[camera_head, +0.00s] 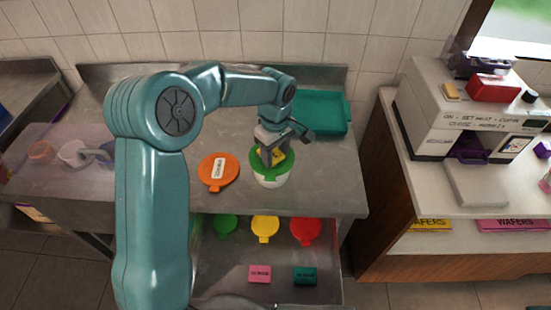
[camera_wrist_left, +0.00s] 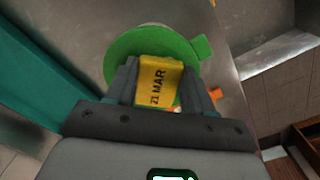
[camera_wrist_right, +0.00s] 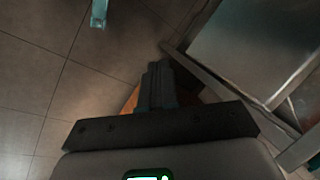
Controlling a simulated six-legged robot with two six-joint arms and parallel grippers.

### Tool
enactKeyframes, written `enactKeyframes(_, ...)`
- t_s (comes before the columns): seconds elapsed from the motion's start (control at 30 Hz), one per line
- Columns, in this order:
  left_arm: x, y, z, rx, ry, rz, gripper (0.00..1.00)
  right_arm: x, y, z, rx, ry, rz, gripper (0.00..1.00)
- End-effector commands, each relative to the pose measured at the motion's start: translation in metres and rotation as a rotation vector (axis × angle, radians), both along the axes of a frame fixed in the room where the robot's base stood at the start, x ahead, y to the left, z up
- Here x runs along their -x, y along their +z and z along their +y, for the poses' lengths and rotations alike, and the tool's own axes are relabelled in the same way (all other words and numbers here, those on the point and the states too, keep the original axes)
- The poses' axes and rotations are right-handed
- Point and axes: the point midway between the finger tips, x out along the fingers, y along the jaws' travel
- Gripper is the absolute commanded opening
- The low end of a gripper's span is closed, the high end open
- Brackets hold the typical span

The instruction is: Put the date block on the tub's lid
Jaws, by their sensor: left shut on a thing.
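The yellow date block (camera_wrist_left: 158,72), printed "21 MAR", is between the fingers of my left gripper (camera_wrist_left: 160,88), which is shut on it. In the head view the block (camera_head: 278,156) is over the green lid (camera_head: 259,169) of the white tub (camera_head: 272,183). The lid also shows in the left wrist view (camera_wrist_left: 126,46), behind the block, with its tab to the right. I cannot tell whether the block touches the lid. My right gripper (camera_wrist_right: 158,70) has its fingers together, empty, over the floor.
An orange lid (camera_head: 216,178) with a white label lies just left of the tub. A teal tray (camera_head: 320,113) is behind to the right. The shelf below holds green, yellow and red lids (camera_head: 305,228), a pink block (camera_head: 260,273) and a dark green block (camera_head: 305,275).

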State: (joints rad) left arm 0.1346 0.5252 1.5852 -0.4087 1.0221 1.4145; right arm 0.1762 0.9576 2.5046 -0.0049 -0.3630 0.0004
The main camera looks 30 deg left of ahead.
Motion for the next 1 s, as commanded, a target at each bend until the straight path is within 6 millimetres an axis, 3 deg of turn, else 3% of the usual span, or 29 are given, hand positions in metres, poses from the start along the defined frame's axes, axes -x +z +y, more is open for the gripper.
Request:
enactKeyframes(0.03,0.000,-0.007,0.000,0.000,0.000,0.000,0.23,0.000,-0.006,0.000,0.000,0.000,0.000,0.00)
enactKeyframes(0.37,0.000,-0.008,0.000,0.000,0.000,-0.001,0.23,0.000,-0.007,0.000,0.000,0.000,0.000,0.00)
enactKeyframes(0.4,0.000,-0.008,0.000,0.000,0.000,-0.001,0.55,0.000,-0.007,0.000,0.000,0.000,0.000,0.00)
enactKeyframes(0.47,0.000,-0.007,0.000,0.000,0.000,-0.001,0.75,0.000,-0.006,0.000,0.000,0.000,0.000,0.00)
enactKeyframes(0.5,0.000,-0.007,0.000,0.000,0.000,-0.001,0.78,0.000,-0.006,0.000,0.000,0.000,0.000,0.00)
enactKeyframes(0.8,0.000,-0.004,0.000,0.000,-0.001,-0.001,0.78,0.000,-0.002,0.000,0.000,0.000,0.000,0.00)
enactKeyframes(1.0,-0.001,0.035,0.000,0.000,-0.001,-0.004,0.78,0.000,0.026,0.000,0.000,0.000,0.000,0.00)
